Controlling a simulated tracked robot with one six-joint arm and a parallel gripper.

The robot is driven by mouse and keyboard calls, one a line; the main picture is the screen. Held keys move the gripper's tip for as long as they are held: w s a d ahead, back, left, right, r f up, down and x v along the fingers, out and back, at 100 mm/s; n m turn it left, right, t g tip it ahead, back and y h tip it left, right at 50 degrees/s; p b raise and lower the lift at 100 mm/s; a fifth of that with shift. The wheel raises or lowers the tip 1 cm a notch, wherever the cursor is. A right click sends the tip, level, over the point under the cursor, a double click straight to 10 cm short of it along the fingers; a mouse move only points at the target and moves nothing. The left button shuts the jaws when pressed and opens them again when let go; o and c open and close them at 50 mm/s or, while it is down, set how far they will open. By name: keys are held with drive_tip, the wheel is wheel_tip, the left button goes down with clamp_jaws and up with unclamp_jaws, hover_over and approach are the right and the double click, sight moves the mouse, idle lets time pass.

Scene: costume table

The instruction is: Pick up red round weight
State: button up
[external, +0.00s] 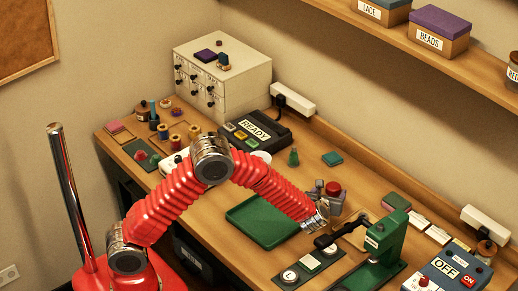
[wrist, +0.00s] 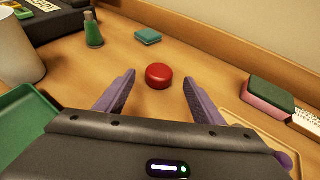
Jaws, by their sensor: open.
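In the external view the weight (external: 333,188) shows at the end of my red arm, partly hidden by my gripper (external: 330,197). I cannot tell whether the fingers touch it there.
A green tray (wrist: 22,118) lies to the left, with a white cup (wrist: 17,52) behind it. A green bottle (wrist: 93,32) and a teal block (wrist: 147,36) stand farther back. A green and pink block (wrist: 270,97) is to the right. A green press (external: 388,236) stands nearby.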

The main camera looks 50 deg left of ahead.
sight(333, 188)
drive_tip(key=shift+x, duration=2.6)
drive_tip(key=shift+f, duration=0.1)
drive_tip(key=c, duration=1.4)
